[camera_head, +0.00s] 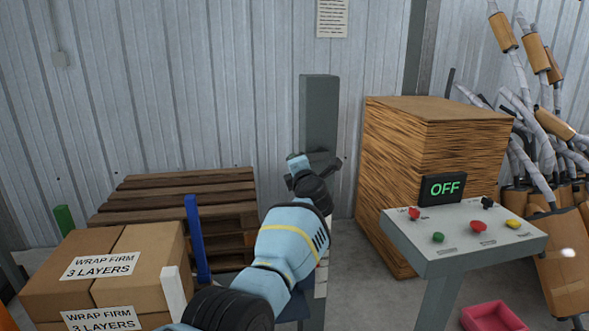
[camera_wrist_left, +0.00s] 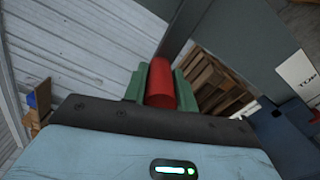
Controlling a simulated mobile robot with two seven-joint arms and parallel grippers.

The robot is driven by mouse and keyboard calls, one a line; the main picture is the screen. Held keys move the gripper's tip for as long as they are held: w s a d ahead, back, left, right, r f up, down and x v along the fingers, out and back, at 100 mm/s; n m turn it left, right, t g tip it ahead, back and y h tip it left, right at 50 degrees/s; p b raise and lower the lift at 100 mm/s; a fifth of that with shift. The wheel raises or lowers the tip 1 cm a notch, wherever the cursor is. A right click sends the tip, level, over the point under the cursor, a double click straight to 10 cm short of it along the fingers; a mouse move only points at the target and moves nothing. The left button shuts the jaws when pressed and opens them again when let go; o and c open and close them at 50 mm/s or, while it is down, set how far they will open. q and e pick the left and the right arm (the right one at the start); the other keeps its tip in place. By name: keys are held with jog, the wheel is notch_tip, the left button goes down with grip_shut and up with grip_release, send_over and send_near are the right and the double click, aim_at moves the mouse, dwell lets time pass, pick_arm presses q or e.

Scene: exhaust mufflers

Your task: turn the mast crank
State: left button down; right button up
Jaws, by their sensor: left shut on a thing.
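The grey mast (camera_head: 319,112) stands upright in the middle of the head view, against the metal wall. My left gripper (camera_head: 299,163) reaches up to it. The crank itself is mostly hidden there behind my gripper and wrist; only dark parts show beside the mast. In the left wrist view the red crank handle (camera_wrist_left: 161,86) sits between the green fingers of my left gripper, which is shut on it. The grey mast (camera_wrist_left: 245,45) also shows there, tilted. My right gripper is not in view.
Stacked cartons (camera_head: 52,272) and wooden pallets (camera_head: 180,190) are on the left. A brown stack (camera_head: 395,150) stands right of the mast. A control panel (camera_head: 440,256) with buttons and an OFF display (camera_head: 445,188) is in front of it. A pink bin (camera_head: 492,317) is at the lower right.

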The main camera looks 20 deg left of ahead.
pick_arm(q)
jog(key=shift+r, duration=0.55)
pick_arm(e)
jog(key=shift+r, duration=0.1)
pick_arm(q)
jog(key=c, duration=1.6)
grip_release()
jog(key=o, duration=0.5)
jog(key=shift+f, duration=0.15)
jog(key=shift+s, duration=0.1)
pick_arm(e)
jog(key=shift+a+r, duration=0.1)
pick_arm(q)
jog(key=shift+s+d, duration=0.2)
jog(key=p+v, duration=0.3)
jog(key=v, duration=0.4)
jog(key=shift+s, duration=0.1)
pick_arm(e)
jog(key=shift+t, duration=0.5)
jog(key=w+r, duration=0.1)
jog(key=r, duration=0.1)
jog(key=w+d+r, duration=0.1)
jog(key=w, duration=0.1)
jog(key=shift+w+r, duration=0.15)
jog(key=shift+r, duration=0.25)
